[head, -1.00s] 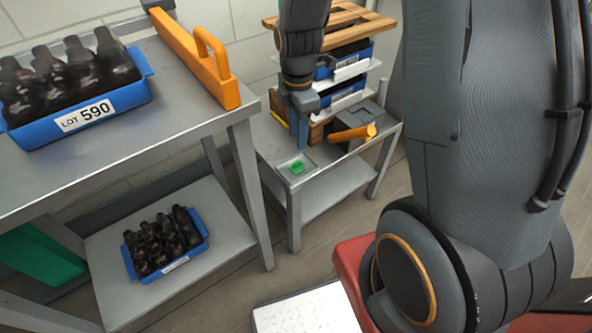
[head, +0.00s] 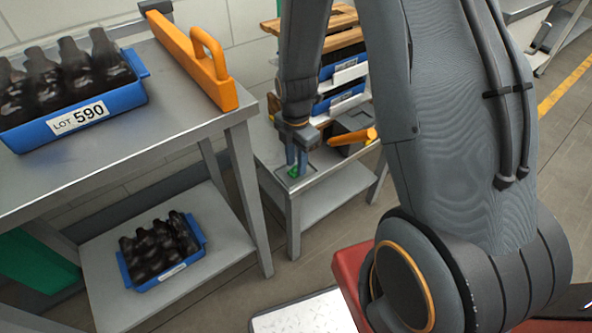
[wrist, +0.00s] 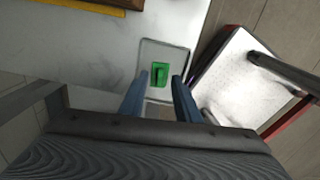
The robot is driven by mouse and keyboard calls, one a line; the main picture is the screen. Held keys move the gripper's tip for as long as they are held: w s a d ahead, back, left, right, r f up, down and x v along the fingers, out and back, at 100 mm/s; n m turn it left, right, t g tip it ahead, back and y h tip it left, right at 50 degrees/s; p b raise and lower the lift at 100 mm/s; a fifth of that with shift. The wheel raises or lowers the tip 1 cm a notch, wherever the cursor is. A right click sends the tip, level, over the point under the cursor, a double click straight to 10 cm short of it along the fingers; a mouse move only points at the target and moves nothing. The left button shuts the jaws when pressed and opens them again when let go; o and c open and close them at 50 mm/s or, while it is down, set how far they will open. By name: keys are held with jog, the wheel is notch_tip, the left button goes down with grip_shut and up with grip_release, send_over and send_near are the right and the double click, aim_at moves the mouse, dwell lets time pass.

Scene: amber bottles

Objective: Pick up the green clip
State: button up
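The green clip (wrist: 160,72) lies in a shallow square tray (wrist: 180,49) at the corner of a small grey side table. In the head view the clip (head: 294,172) is partly hidden by my gripper (head: 296,172). In the wrist view my gripper (wrist: 158,82) is open, with its two blue fingers apart. The clip lies just ahead of the fingertips, in line with the gap between them. Nothing is held. How high the fingertips are above the tray is hard to tell.
A black box with an orange-handled tool (head: 352,137) and a stack of blue crates (head: 340,98) stand behind my gripper on the side table. A workbench (head: 165,120) on the left holds a blue crate of amber bottles (head: 75,118) and an orange guard rail (head: 195,60).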

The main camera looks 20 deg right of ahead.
grip_shut()
dwell(0.3)
